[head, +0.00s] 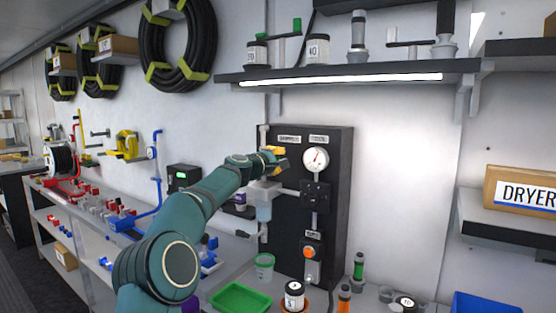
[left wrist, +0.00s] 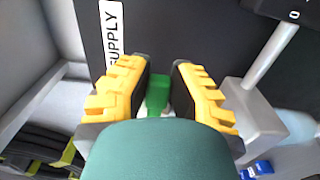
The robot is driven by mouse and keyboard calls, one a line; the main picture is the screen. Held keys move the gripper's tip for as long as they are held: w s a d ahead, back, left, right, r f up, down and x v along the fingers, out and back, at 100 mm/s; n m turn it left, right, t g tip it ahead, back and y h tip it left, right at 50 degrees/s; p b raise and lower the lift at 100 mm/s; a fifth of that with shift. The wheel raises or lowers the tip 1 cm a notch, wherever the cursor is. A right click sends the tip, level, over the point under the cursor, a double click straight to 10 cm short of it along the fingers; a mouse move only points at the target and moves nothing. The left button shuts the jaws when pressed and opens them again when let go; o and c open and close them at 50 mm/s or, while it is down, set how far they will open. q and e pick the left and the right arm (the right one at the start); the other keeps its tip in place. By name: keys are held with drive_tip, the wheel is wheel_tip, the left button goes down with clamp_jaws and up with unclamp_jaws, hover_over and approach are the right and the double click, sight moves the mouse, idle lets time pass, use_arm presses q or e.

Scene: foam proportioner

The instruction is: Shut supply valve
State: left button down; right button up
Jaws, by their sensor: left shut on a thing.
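The supply valve shows in the left wrist view as a green handle (left wrist: 157,93) below the white "SUPPLY" label (left wrist: 112,40) on the dark panel. My left gripper (left wrist: 162,72) has its yellow fingers on either side of this handle and is shut on it. In the head view my left gripper (head: 274,160) is at the upper left of the black panel (head: 336,200), left of the round gauge (head: 316,159). There the gripper and arm hide the valve. The handle's exact angle is hard to tell. My right gripper is not in view.
A clear container (head: 264,207) hangs below my gripper. An orange knob (head: 309,252) sits low on the panel. A green tray (head: 241,298), a green-rimmed cup (head: 264,262) and a labelled jar (head: 294,293) stand on the bench below. A lit shelf (head: 350,76) runs above the panel.

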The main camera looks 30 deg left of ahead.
use_arm(q)
drive_tip(key=c, duration=0.8)
unclamp_jaws()
drive_tip(key=shift+w+f, duration=0.1)
drive_tip(key=shift+a, duration=0.1)
drive_tip(key=shift+s+a, duration=0.2)
drive_tip(key=shift+s, duration=2.85)
drive_tip(key=shift+s+a, duration=0.2)
drive_tip(key=shift+s, duration=2.8)
